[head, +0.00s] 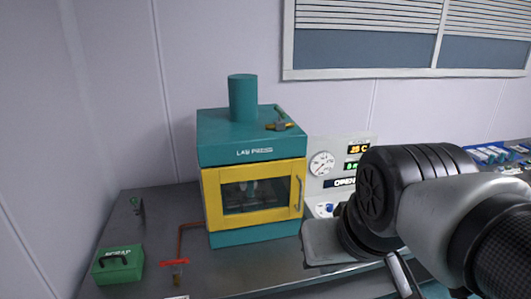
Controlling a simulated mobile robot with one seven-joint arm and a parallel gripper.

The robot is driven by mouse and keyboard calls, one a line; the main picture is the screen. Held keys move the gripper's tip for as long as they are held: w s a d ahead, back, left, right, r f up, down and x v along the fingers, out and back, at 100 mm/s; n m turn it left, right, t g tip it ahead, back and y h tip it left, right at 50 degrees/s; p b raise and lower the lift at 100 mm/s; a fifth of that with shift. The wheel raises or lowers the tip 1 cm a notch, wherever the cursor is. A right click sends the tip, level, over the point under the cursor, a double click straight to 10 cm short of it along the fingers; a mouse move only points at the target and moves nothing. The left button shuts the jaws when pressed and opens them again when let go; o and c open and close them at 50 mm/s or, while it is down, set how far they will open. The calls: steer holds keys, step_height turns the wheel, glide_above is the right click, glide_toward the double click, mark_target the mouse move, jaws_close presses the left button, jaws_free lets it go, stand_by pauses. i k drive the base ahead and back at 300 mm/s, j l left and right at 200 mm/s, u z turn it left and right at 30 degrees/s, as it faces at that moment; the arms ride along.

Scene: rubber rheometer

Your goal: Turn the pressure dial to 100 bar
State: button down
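The control panel (313,186) stands right of the teal and yellow lab press (222,135). It carries a round white gauge (321,163) with a needle; its scale is too small to read. A white and blue knob (324,209) sits low on the panel, partly hidden by my arm. An orange display (359,149) reads about 25 C, and a green readout (351,165) below it is cut off by my arm. My gripper (335,244) is at the end of the arm, just below the knob in the picture. Its fingers cannot be made out, and contact cannot be told.
The press door is closed, with a handle (299,192) at its right edge. A green scrap box (118,265) and a red-handled tool (175,265) are at the front left of the grey bench (150,220). Blue trays (497,154) stand at the far right.

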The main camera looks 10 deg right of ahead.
mark_target(330, 207)
steer(key=z, duration=0.5)
steer(key=i+l+u, duration=0.1)
steer(key=i, duration=0.3)
steer(key=i+l, duration=0.25)
steer(key=i, duration=0.15)
steer(key=i+j+u, duration=0.05)
